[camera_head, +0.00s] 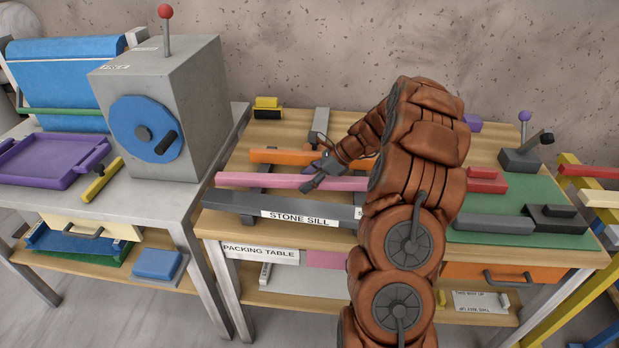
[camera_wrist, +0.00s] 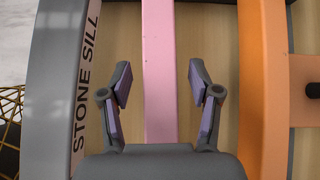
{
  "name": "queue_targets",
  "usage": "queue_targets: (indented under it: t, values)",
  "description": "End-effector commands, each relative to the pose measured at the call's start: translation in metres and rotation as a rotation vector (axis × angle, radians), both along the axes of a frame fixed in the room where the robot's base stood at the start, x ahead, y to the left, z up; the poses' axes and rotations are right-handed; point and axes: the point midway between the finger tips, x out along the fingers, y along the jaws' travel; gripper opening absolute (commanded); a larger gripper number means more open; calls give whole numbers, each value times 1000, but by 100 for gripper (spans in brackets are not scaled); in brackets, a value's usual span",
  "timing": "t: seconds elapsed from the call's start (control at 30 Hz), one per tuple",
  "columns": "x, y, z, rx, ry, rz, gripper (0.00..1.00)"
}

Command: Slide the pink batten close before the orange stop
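The pink batten (camera_head: 240,179) is a long bar lying between the grey stone sill (camera_head: 235,204) in front and the orange stop (camera_head: 275,156) behind. It is roughly parallel to both. In the wrist view the batten (camera_wrist: 159,60) runs between the fingers of my gripper (camera_wrist: 160,80). The gripper is open, with a visible gap on each side of the batten. The orange stop (camera_wrist: 262,90) is to the right, with bare wood between it and the batten. The sill (camera_wrist: 52,80) is to the left. In the head view my arm hides the batten's right part.
A grey box with a blue dial (camera_head: 146,129) and a purple tray (camera_head: 50,160) stand on the left table. A yellow-and-black block (camera_head: 267,108) sits behind the stop. On the right, a green mat (camera_head: 535,190) carries grey blocks. A wall closes off the back.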

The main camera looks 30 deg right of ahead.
Motion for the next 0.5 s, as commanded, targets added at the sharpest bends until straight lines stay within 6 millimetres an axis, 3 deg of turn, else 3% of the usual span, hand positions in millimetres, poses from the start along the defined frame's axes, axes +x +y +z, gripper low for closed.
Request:
queue_targets:
  t: [0.07, 0.5]
  values:
    - [0, 0, 0, 0, 0, 0, 54]
    - [0, 0, 0, 0, -1, -1, 8]
